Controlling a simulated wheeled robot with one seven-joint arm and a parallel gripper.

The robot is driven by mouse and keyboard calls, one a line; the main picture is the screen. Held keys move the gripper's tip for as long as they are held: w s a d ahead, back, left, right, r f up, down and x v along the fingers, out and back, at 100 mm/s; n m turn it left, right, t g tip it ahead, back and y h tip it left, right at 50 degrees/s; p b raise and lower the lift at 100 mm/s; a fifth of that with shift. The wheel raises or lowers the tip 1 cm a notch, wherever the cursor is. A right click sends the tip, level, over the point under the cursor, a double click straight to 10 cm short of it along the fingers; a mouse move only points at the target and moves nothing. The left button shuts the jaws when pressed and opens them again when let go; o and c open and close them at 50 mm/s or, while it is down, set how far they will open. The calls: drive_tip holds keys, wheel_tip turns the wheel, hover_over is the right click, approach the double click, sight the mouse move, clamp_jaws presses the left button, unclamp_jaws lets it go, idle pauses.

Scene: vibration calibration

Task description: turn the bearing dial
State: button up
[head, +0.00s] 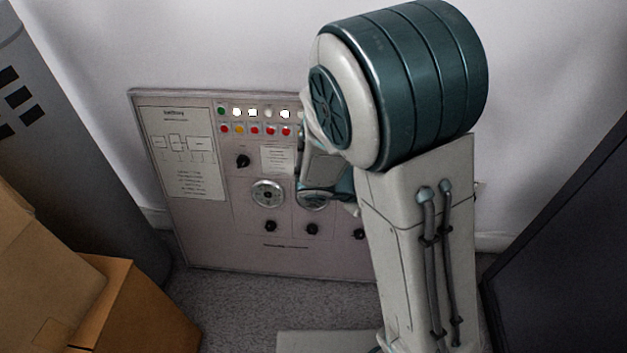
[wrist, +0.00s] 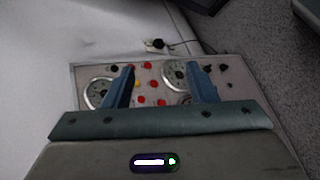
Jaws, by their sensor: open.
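A grey control panel (head: 270,258) stands upright against the wall in the head view, with two round silver dials. The left dial (head: 267,193) is clear; the other dial (head: 309,203) is partly hidden by my arm. Their labels are too small to read, so I cannot tell which is the bearing dial. In the wrist view, my gripper (wrist: 161,69) is open and empty, with its two blue fingers spread in front of the panel. One silver dial (wrist: 98,93) lies beside the left finger, and another dial (wrist: 173,74) shows just inside the right finger. I see no clear contact.
The panel carries a row of red buttons (head: 254,129), a black knob (head: 242,161) and other small black knobs (head: 270,226). Cardboard boxes (head: 135,310) and a grey cabinet (head: 75,150) stand at left. A dark object (head: 565,240) stands at right. Carpet (head: 230,300) lies below the panel.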

drive_tip(key=w+a+f+n+t+y+b, duration=0.3)
drive_tip(key=w+a+f+n+t+b, duration=0.2)
drive_tip(key=a+f+n+t, duration=0.35)
drive_tip(key=w+a+f+n+t+y+b, duration=0.3)
drive_tip(key=w+a+f+n+t+b, duration=0.3)
drive_tip(key=a+f, duration=0.45)
drive_tip(key=a+b+x, duration=0.1)
drive_tip(key=x, duration=1.1)
drive_tip(key=shift+w+r+n+b, duration=0.2)
drive_tip(key=shift+r+n+b, duration=0.2)
drive_tip(key=shift+n, duration=0.05)
drive_tip(key=shift+a, duration=0.1)
drive_tip(key=c, duration=1)
